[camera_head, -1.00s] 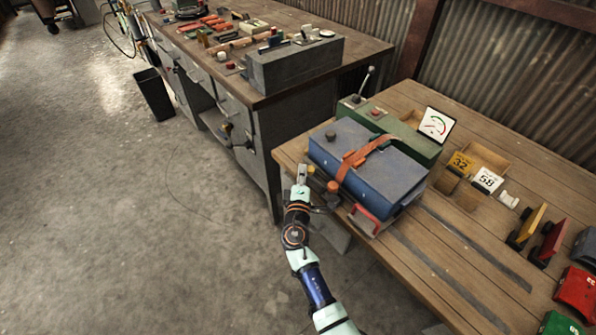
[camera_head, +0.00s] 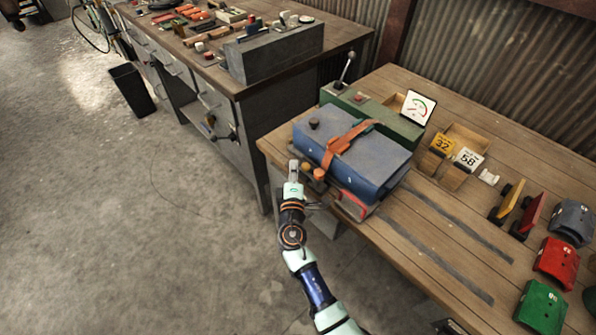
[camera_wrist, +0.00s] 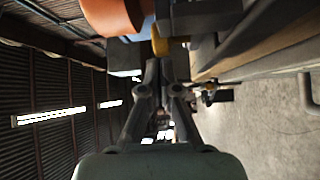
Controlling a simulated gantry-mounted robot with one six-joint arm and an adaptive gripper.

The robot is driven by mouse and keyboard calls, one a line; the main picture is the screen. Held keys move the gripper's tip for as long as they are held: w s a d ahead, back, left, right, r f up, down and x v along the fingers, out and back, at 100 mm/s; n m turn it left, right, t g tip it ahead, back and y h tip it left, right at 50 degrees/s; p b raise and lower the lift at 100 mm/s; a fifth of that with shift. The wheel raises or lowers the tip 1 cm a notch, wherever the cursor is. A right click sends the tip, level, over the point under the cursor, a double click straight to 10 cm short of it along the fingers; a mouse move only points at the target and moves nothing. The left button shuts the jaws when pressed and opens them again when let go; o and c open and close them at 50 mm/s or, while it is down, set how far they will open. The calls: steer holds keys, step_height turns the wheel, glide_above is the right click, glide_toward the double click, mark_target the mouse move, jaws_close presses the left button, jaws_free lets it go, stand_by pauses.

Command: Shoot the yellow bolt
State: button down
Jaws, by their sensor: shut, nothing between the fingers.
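My gripper (camera_head: 293,167) is shut and empty at the left front edge of the right workbench. Its fingers (camera_wrist: 160,72) lie together in the wrist view. A yellow piece (camera_wrist: 178,43) lies just beyond the fingertips in the wrist view, beside a large blurred orange round part (camera_wrist: 108,15). Contact cannot be told.
The blue box with an orange strap (camera_head: 345,138) stands on the right workbench (camera_head: 410,235). A red handle (camera_head: 352,203) is at its front. A green box with a lever (camera_head: 346,72) is behind. Open floor lies left of my arm.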

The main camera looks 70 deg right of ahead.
steer(key=s+a+p, duration=0.1)
steer(key=a+p, duration=0.1)
steer(key=a, duration=0.7)
steer(key=shift+a, duration=0.3)
